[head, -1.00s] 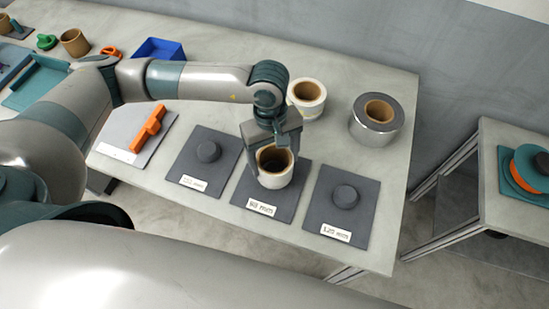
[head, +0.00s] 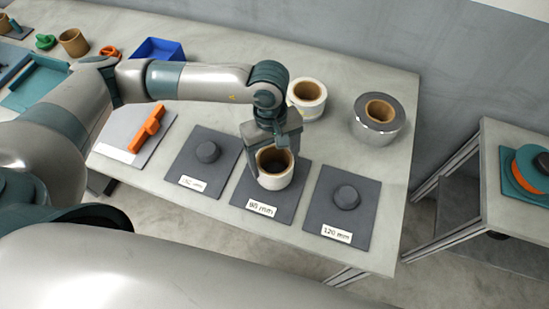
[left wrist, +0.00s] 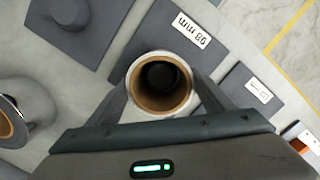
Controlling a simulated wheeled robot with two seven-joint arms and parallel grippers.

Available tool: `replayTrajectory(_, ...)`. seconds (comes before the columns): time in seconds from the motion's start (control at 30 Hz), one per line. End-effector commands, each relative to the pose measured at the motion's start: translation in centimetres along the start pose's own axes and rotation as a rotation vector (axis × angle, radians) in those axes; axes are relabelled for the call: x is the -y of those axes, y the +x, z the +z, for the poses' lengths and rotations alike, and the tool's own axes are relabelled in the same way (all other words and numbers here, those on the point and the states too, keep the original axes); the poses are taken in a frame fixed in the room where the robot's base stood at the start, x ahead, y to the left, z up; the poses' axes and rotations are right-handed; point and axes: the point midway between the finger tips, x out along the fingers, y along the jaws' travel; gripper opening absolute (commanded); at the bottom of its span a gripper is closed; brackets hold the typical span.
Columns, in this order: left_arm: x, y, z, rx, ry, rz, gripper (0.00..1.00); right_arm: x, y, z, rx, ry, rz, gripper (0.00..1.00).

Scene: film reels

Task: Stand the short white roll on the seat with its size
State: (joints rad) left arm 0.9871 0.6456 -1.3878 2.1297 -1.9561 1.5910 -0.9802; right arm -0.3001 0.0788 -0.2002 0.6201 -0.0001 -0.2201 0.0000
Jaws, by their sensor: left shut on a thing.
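The short white roll (head: 274,182) with a brown core stands upright over the middle seat, whose dark square pad (head: 240,194) has a label that seems to read 98 mm. My left gripper (head: 272,158) is shut on the roll, one finger on each side. In the left wrist view the roll (left wrist: 139,103) sits between the fingers (left wrist: 162,98), and a dark round peg shows down inside its core. I cannot tell whether the roll touches the pad. The left seat (head: 207,152) and the right seat (head: 346,196), labelled 120 mm, have bare pegs.
A taller white roll (head: 318,106) and a silver-wrapped roll (head: 360,131) stand behind the seats. A blue bin (head: 158,47) and a teal tray (head: 38,86) are farther back. A side table (head: 510,135) stands right, beyond a gap.

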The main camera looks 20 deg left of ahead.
Motion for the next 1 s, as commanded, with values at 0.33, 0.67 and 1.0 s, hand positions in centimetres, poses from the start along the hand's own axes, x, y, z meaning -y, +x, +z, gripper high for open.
replayTrajectory(0.33, -0.03, 0.51, -0.07, 0.000, 0.000, 0.001, 0.42, -0.28, 0.65, 0.13, 0.001, -0.001, 0.003, 0.50)
replayTrajectory(0.67, -0.02, 0.64, -0.09, 0.000, 0.000, 0.001, 0.83, -0.27, 0.82, 0.14, 0.001, -0.001, 0.003, 0.50)
replayTrajectory(1.0, -0.02, 0.23, -0.09, 0.000, 0.000, 0.001, 0.83, -0.23, 0.68, 0.13, 0.001, -0.001, 0.002, 0.50)
